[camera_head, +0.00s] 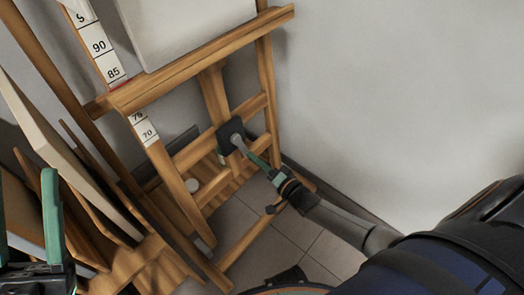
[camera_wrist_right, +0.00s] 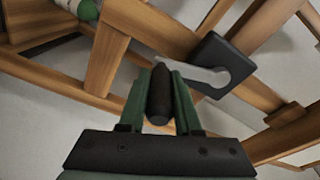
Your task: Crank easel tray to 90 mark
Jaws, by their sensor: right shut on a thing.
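The wooden easel's tray (camera_head: 205,58) is a horizontal ledge with a white canvas (camera_head: 180,25) resting on it. It crosses the numbered scale (camera_head: 105,55); a red line shows just below the 85 mark, and the 90 mark is above it. The crank has a black housing (camera_head: 226,130) and a grey arm (camera_wrist_right: 204,75). My right gripper (camera_head: 258,162) is at the crank; in the right wrist view its green fingers are shut around the dark crank handle (camera_wrist_right: 160,95). My left gripper (camera_head: 27,190) is empty at the left edge, its fingers apart.
Several boards and wooden panels (camera_head: 65,150) lean at the left, close to my left gripper. The easel's lower rails and legs surround the crank. A plain wall (camera_head: 400,90) is at the right. Tiled floor (camera_head: 285,245) shows below.

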